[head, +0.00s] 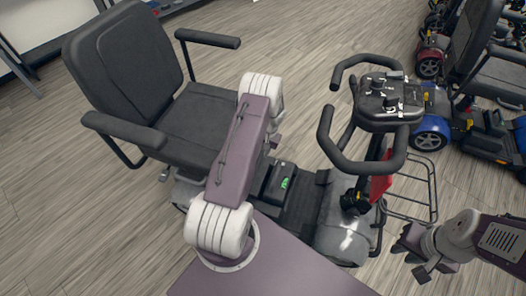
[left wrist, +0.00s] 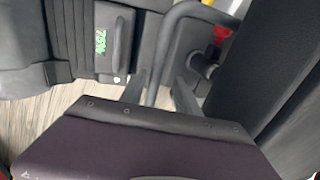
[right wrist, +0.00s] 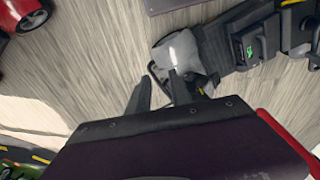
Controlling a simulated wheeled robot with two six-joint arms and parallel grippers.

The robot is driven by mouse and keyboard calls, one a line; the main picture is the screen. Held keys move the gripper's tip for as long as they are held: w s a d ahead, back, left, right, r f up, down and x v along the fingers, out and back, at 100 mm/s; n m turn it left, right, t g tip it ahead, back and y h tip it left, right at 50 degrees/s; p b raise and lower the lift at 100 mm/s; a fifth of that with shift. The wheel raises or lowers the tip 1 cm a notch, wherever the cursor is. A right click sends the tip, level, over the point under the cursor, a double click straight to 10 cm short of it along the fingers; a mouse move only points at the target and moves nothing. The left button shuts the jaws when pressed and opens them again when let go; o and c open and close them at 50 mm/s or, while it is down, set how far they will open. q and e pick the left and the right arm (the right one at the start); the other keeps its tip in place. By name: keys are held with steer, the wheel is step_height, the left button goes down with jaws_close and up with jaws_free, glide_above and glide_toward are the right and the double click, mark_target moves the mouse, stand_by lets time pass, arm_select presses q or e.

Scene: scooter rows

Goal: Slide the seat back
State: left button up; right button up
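The dark grey scooter seat (head: 195,120), with its upright backrest (head: 125,65) and two armrests, is at upper left in the head view. My left arm crosses in front of its right edge, and my left gripper is mostly hidden behind that arm. In the left wrist view, my left gripper (left wrist: 167,92) has its fingers apart, with a curved dark tube (left wrist: 163,60) running between them. I cannot tell whether they touch it. My right gripper (head: 416,256) is open and empty beside the scooter's front. Its parted fingers also show in the right wrist view (right wrist: 158,92).
The tiller with looped handlebars (head: 385,105) rises right of the seat, with a wire basket (head: 410,187) in front. A black box with a green label (head: 279,183) sits on the scooter base. Other scooters (head: 470,120) stand at upper right. Wood floor is clear at left.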

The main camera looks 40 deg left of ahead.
arm_select(q)
steer(key=shift+d, duration=0.1)
step_height(320, 180, up, 9)
steer(key=d+p, duration=0.1)
steer(key=p, duration=0.2)
steer(key=shift+w+d, duration=0.25)
steer(key=shift+d, duration=0.05)
steer(key=shift+f, duration=0.1)
